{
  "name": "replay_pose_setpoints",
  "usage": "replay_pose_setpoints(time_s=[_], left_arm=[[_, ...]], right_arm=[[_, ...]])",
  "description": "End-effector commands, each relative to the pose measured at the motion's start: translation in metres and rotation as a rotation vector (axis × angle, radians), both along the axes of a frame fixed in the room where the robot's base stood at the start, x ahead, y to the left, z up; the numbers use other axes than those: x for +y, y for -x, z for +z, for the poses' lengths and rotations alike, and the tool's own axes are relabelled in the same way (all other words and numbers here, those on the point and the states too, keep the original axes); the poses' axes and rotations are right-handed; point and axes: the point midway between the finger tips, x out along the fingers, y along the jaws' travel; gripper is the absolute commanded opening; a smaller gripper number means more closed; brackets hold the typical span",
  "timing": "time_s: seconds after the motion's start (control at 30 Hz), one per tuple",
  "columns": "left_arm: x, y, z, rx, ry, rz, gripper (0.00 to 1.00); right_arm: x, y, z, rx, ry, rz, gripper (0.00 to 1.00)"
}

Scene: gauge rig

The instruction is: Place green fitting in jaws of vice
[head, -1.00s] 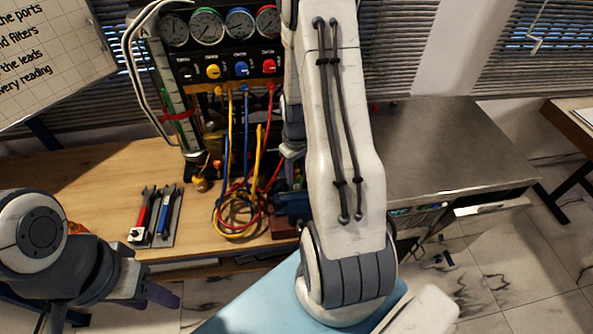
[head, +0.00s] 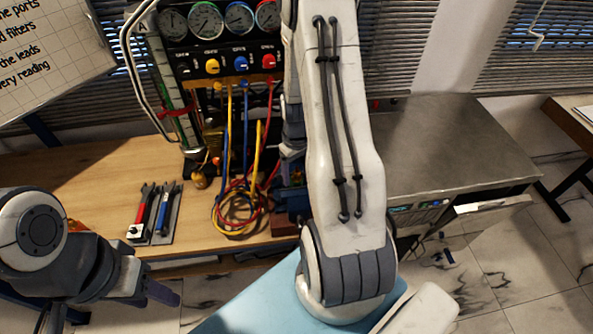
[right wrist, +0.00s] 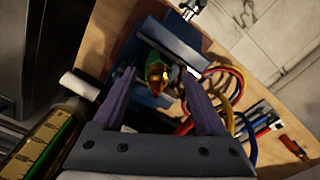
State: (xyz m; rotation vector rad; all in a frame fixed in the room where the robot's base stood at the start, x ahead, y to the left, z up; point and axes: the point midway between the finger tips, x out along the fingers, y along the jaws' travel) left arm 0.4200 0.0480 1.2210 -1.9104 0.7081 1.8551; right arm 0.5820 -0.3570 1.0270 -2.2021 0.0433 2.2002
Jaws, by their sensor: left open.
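In the right wrist view the blue vice (right wrist: 140,92) stands on the wooden bench, with a dark jaw plate (right wrist: 178,47) on its far side. The green fitting (right wrist: 154,72), with a brass end, lies at the vice's jaws. Whether the jaws grip it is unclear. My right gripper (right wrist: 160,78) is open, with one finger on each side of the fitting and gaps visible. In the head view the vice (head: 293,201) is mostly hidden behind my right arm, and the right gripper is hidden. My left gripper (head: 120,305) hangs open and empty at the lower left, before the bench.
The gauge panel (head: 222,45) stands at the back of the bench (head: 90,180), with coiled coloured hoses (head: 238,210) in front. A metal-topped cabinet (head: 450,150) is on the right. Bare bench shows at left.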

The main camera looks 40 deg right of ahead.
Motion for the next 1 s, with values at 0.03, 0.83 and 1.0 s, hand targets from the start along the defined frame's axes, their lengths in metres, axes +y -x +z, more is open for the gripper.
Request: replay_pose_setpoints(time_s=[0.03, 0.83, 1.0], left_arm=[[0.0, 0.0, 0.001, 0.0, 0.0, 0.0, 0.5], [0.0, 0.0, -0.02, 0.0, 0.0, 0.003, 0.5], [0.0, 0.0, -0.021, 0.0, 0.0, 0.004, 0.5]], right_arm=[[0.0, 0.0, 0.001, 0.0, 0.0, 0.0, 0.74], [0.0, -0.001, 0.124, -0.003, 0.002, 0.0, 0.74], [0.0, 0.0, 0.132, 0.0, 0.0, 0.0, 0.74]])
